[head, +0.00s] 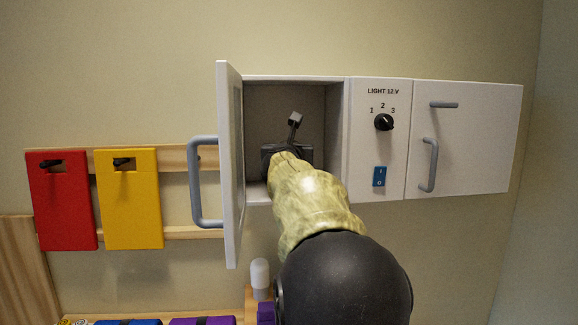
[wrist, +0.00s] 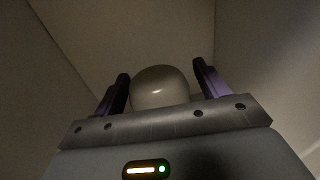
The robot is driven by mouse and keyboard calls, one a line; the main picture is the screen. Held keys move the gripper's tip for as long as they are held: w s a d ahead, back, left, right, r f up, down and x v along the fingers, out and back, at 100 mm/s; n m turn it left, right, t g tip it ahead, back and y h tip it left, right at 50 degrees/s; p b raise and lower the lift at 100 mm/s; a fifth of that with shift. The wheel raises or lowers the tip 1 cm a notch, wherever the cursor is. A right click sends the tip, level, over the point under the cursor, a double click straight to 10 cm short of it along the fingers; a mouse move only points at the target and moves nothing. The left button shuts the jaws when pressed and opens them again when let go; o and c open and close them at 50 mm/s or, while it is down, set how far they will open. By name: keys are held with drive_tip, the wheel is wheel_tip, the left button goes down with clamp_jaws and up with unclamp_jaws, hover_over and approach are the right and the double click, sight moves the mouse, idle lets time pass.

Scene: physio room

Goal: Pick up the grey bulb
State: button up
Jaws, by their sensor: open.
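In the wrist view a rounded, pale grey bulb (wrist: 160,88) shows between the two dark purple-edged fingers of my gripper (wrist: 161,72). The fingers are apart, with a visible gap on each side of the bulb. The bulb's lower part is hidden behind the gripper's front edge. In the head view my gripper (head: 287,153) is inside the open wall cabinet (head: 262,95). My arm hides much of it, and I cannot make out the bulb there.
The cabinet door (head: 230,165) stands open at the left, close to my arm. A panel with a dial (head: 383,122) and blue switch (head: 379,176) is at the right, beside a closed door (head: 465,135). A white bulb-like object (head: 260,274) stands below. Red (head: 62,205) and yellow (head: 132,205) boards hang left.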

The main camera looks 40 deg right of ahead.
drive_tip(key=shift+s+a, duration=0.1)
idle(0.4)
drive_tip(key=shift+r, duration=0.1)
drive_tip(key=c, duration=1.2)
